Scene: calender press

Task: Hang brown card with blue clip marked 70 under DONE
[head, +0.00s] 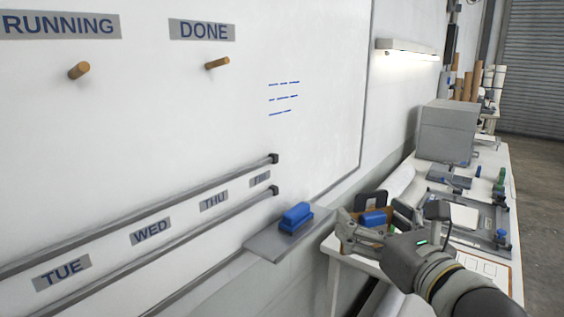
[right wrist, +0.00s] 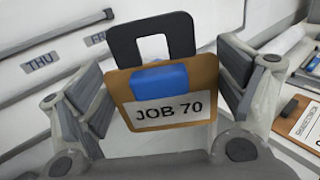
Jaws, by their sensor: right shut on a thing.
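The brown card (right wrist: 195,82) shows in the right wrist view with a blue clip (right wrist: 158,76), a white label reading JOB 70, and a dark square hanger loop (right wrist: 153,24) on top. My left gripper is not in view.
A RUNNING sign (head: 62,25) and another bare peg (head: 79,70) are at left. Rails (head: 150,212) with day labels cross the lower board. A blue eraser (head: 296,216) sits on a grey ledge (head: 262,241). A cluttered bench (head: 498,160) stands at right.

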